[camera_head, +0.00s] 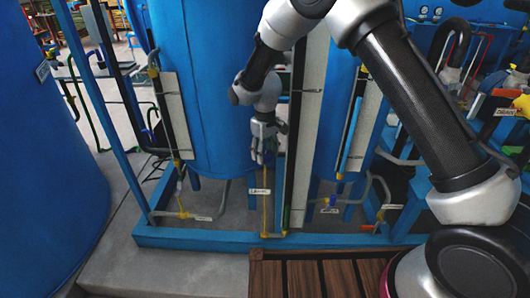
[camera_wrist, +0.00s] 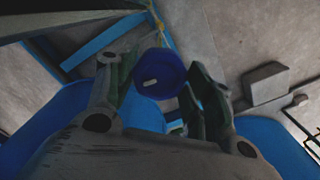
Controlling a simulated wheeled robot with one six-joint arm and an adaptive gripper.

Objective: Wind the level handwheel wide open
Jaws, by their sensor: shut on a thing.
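In the wrist view a round, dark blue handwheel (camera_wrist: 172,70) with a small white mark on its face lies between the two fingers of my gripper (camera_wrist: 158,80). The fingers stand on either side of it, closed on its rim. Part of the wheel's edge is hidden by the fingers. In the head view my gripper (camera_head: 264,150) points down in front of a large blue tank, above a thin yellow pipe (camera_head: 265,213) with a white label. From there the handwheel is mostly hidden by the fingers, and I cannot tell how far it is turned.
Blue tanks (camera_head: 202,80) stand close behind and beside my gripper, with a pale upright panel (camera_head: 308,120) just to its right. A blue base frame (camera_head: 200,240) runs low in front. Pipes with yellow fittings stand to both sides. Wooden slats (camera_head: 305,278) lie at the front.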

